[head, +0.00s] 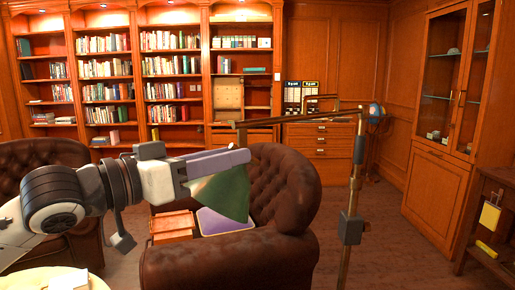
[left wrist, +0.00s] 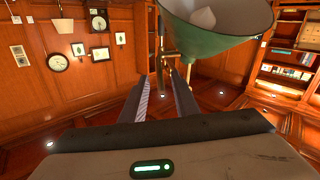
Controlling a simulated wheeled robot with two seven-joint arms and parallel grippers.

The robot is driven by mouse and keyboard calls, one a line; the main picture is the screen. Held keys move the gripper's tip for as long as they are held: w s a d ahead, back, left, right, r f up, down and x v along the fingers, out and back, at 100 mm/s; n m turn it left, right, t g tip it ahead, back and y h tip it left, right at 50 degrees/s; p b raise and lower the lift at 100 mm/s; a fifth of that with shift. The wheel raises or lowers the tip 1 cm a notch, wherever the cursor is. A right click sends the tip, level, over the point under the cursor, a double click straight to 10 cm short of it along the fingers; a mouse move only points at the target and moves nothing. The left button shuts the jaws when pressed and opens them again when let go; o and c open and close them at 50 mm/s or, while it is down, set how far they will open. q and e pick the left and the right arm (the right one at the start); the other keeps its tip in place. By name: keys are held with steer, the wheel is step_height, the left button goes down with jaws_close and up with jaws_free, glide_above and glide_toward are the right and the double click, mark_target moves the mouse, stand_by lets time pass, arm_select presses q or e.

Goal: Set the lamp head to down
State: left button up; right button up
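The floor lamp has a green cone-shaped head (head: 225,197), a thin brass boom (head: 290,119) and an upright pole with a dark grey block (head: 350,228). In the head view the green cone widens toward the right, so it is tilted rather than facing straight down. My left gripper (head: 243,158) is beside the lamp head, its fingers overlapping the cone's upper edge. In the left wrist view the lamp head (left wrist: 215,42) shows its wide rim and a pale bulb. The open fingers (left wrist: 162,76) lie below it, with a brass part beyond; contact cannot be told. My right gripper is not visible.
A brown leather armchair (head: 282,185) stands behind the lamp, and another (head: 40,160) is at the left. A side table (head: 490,200) is at the right edge. Bare floor (head: 400,230) lies right of the pole.

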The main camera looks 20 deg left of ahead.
arm_select(q)
steer(key=p+x, duration=0.1)
steer(key=x, duration=0.6)
steer(key=shift+w+d, duration=0.2)
steer(key=shift+w, duration=0.05)
jaws_close()
